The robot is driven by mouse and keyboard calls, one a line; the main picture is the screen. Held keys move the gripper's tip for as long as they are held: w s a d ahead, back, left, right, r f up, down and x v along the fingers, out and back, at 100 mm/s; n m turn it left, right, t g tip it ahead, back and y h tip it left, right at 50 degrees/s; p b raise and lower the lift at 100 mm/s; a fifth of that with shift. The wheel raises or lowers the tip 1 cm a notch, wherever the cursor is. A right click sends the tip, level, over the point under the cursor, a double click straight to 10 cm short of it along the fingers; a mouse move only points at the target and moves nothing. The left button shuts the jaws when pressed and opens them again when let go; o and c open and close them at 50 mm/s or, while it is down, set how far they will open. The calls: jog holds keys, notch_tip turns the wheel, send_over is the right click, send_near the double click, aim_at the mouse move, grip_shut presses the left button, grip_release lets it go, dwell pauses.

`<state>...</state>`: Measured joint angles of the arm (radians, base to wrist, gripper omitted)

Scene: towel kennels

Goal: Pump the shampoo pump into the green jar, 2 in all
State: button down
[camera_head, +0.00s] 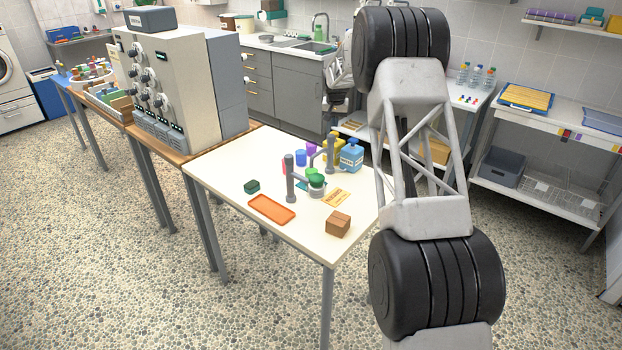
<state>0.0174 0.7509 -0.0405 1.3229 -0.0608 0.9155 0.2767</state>
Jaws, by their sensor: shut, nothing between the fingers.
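A blue bottle (351,156) with a pale label and a yellow bottle (334,148) stand at the back of the cream table. The labels are too small to read, so I cannot tell which is the shampoo pump. A round green thing (316,180), perhaps the green jar, is at a small grey holder near the table's middle, beside a grey post (290,180).
An orange tray (271,209), a dark green block (252,186), a brown box (338,224) and a yellow card (335,198) lie on the table (235,165). Blue (300,158) and purple (311,148) cups stand behind. A large knobbed machine (170,90) is at the left.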

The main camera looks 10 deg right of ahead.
jog(key=shift+r, duration=2.6)
jog(key=s+r, duration=0.6)
jog(key=s, duration=0.7)
jog(key=s+a+r+n, duration=0.1)
jog(key=s+r, duration=0.6)
jog(key=s, duration=0.6)
jog(key=s+r, duration=0.6)
jog(key=s, duration=0.7)
jog(key=s+f, duration=0.3)
jog(key=s, duration=1.1)
jog(key=s+a+f+n, duration=0.1)
jog(key=s+f, duration=0.2)
jog(key=s, duration=1)
jog(key=s+f, duration=0.3)
jog(key=s, duration=1.1)
jog(key=shift+s+a+n, duration=0.2)
jog(key=shift+s+n, duration=0.15)
jog(key=shift+n, duration=0.05)
